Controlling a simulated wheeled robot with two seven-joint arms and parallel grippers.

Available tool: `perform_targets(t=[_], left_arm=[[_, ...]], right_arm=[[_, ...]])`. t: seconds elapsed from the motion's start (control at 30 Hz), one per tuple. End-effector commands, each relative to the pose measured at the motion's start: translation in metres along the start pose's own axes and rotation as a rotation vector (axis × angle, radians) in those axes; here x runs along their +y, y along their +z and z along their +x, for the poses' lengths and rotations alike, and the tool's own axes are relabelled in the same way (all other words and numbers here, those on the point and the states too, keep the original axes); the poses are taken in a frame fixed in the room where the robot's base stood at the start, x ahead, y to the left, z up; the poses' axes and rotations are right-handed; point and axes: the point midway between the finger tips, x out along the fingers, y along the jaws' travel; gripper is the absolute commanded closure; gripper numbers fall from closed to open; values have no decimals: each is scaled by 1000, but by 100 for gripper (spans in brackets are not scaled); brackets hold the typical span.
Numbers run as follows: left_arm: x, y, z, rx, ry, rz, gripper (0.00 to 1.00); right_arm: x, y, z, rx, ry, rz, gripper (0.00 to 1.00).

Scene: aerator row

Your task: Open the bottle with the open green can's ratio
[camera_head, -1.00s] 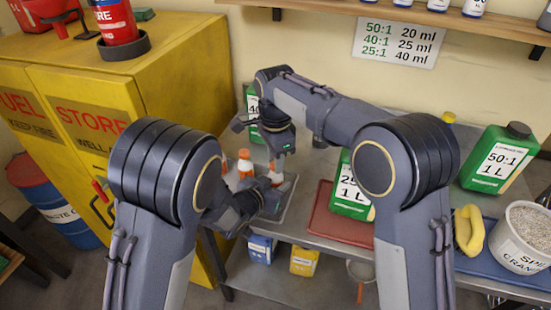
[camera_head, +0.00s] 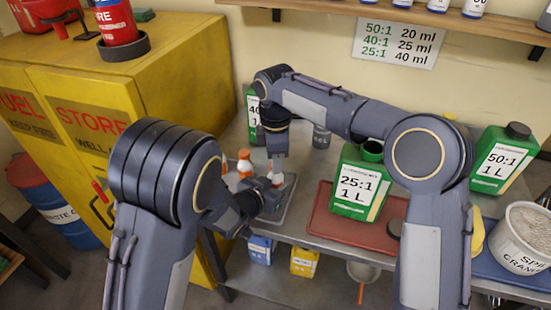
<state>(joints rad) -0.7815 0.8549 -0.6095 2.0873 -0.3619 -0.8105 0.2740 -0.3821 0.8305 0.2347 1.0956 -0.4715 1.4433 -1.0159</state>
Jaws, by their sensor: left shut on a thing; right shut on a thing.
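The green can marked 25:1 (camera_head: 356,190) stands on the red mat (camera_head: 325,222), its top opening uncapped. The green 50:1 can (camera_head: 498,162) at the right has a black cap. Another green can, marked 40 (camera_head: 252,108), is partly hidden behind my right arm. White bottles with orange tops (camera_head: 244,163) stand on a grey tray at the left. My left gripper (camera_head: 272,187) is shut on a bottle (camera_head: 271,169), mostly hidden between my grippers. My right gripper (camera_head: 277,157) is shut from above on that bottle's cap, which is hidden. Bottle labels are unreadable.
A wall sign (camera_head: 399,41) lists 50:1 20 ml, 40:1 25 ml, 25:1 40 ml. A grey cup (camera_head: 321,136) stands behind the mat. A white tub (camera_head: 522,240) stands at the right. The yellow cabinet (camera_head: 170,95) borders the bench's left.

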Motion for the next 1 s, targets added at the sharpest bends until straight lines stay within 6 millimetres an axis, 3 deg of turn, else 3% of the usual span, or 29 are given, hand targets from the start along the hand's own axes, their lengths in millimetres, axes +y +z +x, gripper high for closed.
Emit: perform_targets(t=[0.2,0.33,1.0], left_arm=[[0,0,0,0,1,1,100],[0,0,0,0,1,1,100],[0,0,0,0,0,0,100]], right_arm=[[0,1,0,1,-1,-540,100],[0,0,0,1,0,-727,100],[0,0,-1,0,0,-755,100]])
